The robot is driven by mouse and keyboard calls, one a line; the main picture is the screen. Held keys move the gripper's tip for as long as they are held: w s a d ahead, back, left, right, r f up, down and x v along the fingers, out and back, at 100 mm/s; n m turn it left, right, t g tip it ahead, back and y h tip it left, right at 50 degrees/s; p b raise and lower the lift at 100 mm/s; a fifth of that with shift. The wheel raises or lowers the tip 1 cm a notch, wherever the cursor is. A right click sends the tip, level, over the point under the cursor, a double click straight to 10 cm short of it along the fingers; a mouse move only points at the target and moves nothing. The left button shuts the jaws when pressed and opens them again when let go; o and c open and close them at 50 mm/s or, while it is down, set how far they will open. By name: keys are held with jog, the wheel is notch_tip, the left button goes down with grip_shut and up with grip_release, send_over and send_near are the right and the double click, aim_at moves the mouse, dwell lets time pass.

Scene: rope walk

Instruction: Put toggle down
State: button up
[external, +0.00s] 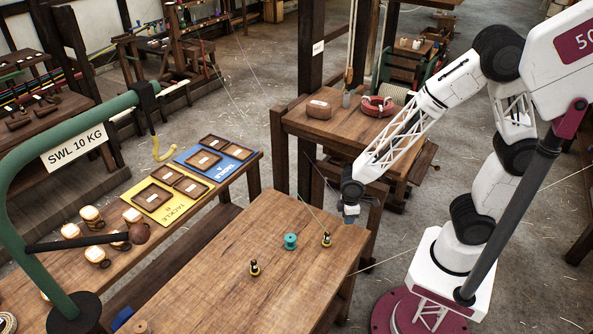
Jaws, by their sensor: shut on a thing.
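My gripper (350,213) is at the far right corner of the wooden table (240,270), pointing down. I cannot tell whether the held thing touches the table.
A teal spool (290,241) stands on the table between two small black-and-yellow pieces (326,239) (254,267). A green hoist arm (90,120) stands at left. A side bench holds a yellow board (135,187) and a blue board (235,150) with trays. The table's middle is mostly clear.

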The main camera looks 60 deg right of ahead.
jog(key=w+a+r, duration=0.1)
jog(key=a+r, duration=0.1)
jog(key=a, duration=0.2)
jog(key=w+a+r+n, duration=0.1)
jog(key=a+r, duration=0.1)
jog(key=a, duration=0.3)
jog(key=shift+w+r, duration=0.15)
jog(key=shift+r, duration=0.1)
jog(key=shift+w+a, duration=0.15)
send_over(291, 237)
jog(key=shift+w+a+f, duration=0.1)
jog(key=shift+f, duration=0.7)
jog(key=shift+f, duration=0.1)
jog(key=shift+f, duration=1.65)
jog(key=shift+f, duration=0.15)
jog(key=o, duration=0.9)
